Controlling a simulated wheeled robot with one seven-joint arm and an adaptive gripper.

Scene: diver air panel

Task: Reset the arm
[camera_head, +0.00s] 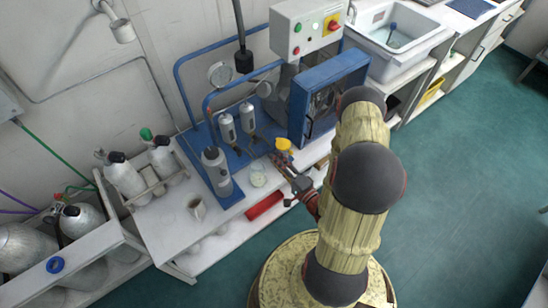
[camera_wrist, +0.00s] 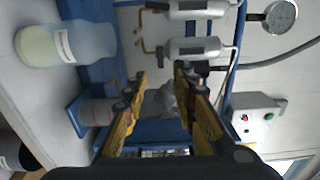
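My gripper (camera_head: 283,166) is at the end of my arm, over the right part of the bench by the blue compressor panel. In the wrist view its two yellow fingers (camera_wrist: 160,80) stand apart with a clear gap. Nothing is seen held between them; a grey shape behind the gap looks like background machinery. A yellow object (camera_head: 283,144) shows close beside the fingertips in the head view; I cannot tell whether they touch. A clear container with pale liquid (camera_head: 258,175) stands on the bench left of the gripper; a labelled container with pale liquid (camera_wrist: 65,43) shows in the wrist view.
The control box (camera_head: 308,27) and blue-framed machine (camera_head: 326,85) stand behind the gripper. Filter canisters (camera_head: 228,128) and a dark-topped cylinder (camera_head: 216,170) are to its left. A mug (camera_head: 197,208) stands on the bench (camera_head: 165,232). The green floor (camera_head: 465,170) at right is open.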

